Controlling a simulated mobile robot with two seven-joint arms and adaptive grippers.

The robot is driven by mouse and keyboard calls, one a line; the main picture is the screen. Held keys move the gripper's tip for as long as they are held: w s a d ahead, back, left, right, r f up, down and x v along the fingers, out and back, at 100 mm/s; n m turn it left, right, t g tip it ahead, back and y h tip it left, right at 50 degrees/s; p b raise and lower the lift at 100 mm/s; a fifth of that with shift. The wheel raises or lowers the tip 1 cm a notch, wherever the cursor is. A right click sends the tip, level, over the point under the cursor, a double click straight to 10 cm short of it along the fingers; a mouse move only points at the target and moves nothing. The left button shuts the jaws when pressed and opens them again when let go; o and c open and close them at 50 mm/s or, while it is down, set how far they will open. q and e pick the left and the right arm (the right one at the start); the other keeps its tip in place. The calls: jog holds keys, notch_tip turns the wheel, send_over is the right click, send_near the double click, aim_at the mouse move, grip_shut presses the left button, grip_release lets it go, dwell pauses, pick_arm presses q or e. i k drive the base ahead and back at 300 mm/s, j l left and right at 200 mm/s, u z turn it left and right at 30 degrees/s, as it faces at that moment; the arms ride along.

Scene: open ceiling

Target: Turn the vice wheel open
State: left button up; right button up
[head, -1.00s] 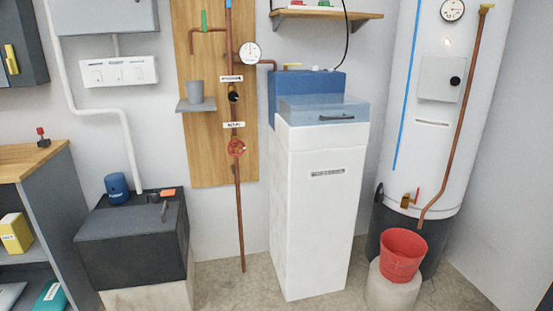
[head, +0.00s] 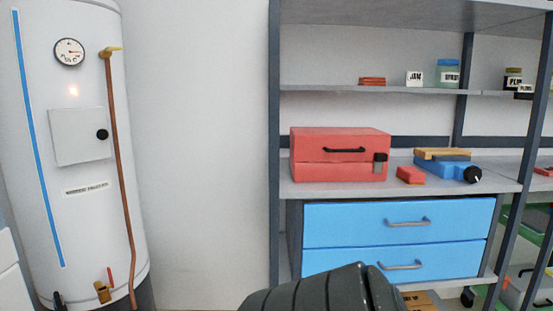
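A small blue vice (head: 446,170) sits on the middle shelf board, right of centre. Its small black wheel (head: 473,174) is at the vice's right end, facing toward me. A wooden bar (head: 442,153) with a grey part under it lies across the vice's top; I cannot tell whether it is clamped. A dark, ribbed part of my own arm rises from the bottom edge, well below and left of the vice. No gripper fingertips show, and nothing of mine touches the vice.
A red toolbox (head: 338,143) and a small red block (head: 410,175) stand left of the vice. Blue drawers (head: 398,222) are below. Grey shelf posts (head: 274,120) frame the unit. A white water tank (head: 85,210) stands at the left; bare wall separates it from the shelves.

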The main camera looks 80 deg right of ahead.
aim_at(472, 174)
jog(key=z, duration=1.8)
